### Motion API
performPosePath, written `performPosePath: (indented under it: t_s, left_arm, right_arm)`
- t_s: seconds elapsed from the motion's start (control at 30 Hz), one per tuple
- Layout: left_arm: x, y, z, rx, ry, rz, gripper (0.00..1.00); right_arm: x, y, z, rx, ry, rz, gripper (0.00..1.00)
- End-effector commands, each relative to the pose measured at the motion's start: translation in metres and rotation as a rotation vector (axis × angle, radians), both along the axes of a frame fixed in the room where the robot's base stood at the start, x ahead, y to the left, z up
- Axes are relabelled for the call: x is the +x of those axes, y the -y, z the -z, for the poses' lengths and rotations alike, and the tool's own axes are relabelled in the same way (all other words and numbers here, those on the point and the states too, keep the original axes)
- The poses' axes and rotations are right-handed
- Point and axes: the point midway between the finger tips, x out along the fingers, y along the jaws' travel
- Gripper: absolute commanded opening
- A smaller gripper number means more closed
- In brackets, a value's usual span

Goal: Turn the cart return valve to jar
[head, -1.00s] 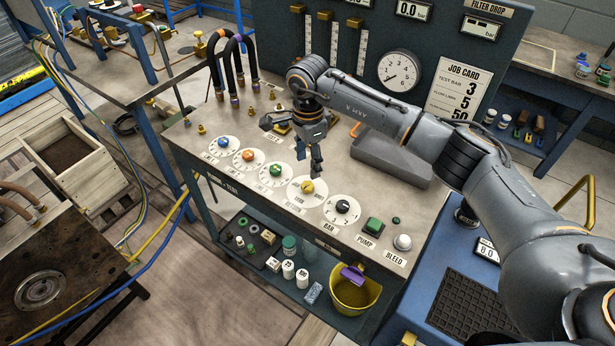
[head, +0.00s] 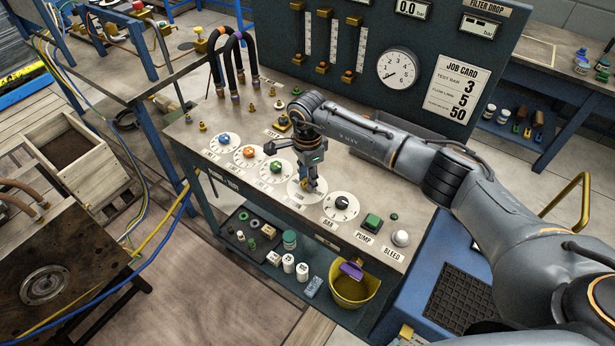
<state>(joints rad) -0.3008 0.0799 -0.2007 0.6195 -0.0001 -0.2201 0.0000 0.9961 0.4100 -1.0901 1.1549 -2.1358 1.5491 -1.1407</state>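The return valve (head: 296,190) is a white round dial on the cart's top, fourth from the left in the row. Its yellow knob shows only in part behind my fingers, so which way it points cannot be read. My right gripper (head: 309,189) points down right at this knob, with its fingertips at or around it. Whether the fingers are closed on the knob cannot be told. The dial's small lettering is too small to read surely. My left gripper is not in view.
Blue, orange and green knobs (head: 274,167) sit to the left on the same panel. A black knob (head: 341,203), a green pump button (head: 372,221) and a white bleed button (head: 400,238) are to the right. A gauge panel (head: 430,40) stands behind.

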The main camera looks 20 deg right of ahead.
Motion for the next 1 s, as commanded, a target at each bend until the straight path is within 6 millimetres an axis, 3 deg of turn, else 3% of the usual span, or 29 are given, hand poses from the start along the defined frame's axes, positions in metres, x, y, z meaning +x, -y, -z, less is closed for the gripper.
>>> performPosePath:
  t_s: [0.03,0.07,0.47,1.0]
  left_arm:
    - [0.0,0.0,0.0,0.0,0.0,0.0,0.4]
    - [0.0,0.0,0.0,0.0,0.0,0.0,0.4]
    - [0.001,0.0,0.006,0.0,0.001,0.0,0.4]
    - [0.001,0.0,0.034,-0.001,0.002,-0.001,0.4]
  right_arm:
    - [0.0,0.0,0.0,0.0,0.0,0.0,0.07]
    - [0.0,0.0,0.0,0.0,0.0,0.0,0.0]
    - [0.0,0.0,0.001,0.001,0.001,0.063,0.0]
    - [0.0,0.0,0.002,0.001,0.003,0.507,0.0]
